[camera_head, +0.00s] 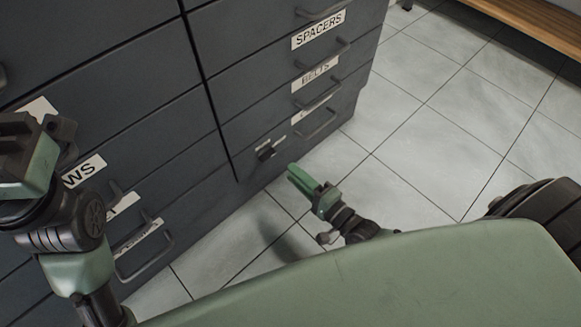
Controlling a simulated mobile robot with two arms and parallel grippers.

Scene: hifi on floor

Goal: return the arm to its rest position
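My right gripper (302,180) has green fingers and reaches out past the edge of my green body toward the foot of the cabinet. Its fingers lie close together, with nothing visible between them. It appears apart from the drawer fronts, over the tiled floor. My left arm stands at the left edge, in front of the cabinet. Its green and dark end (32,160) is partly cut off by the picture edge, and its fingers cannot be made out.
Pale tiled floor (440,130) is clear to the right, below a wooden bench (540,22).

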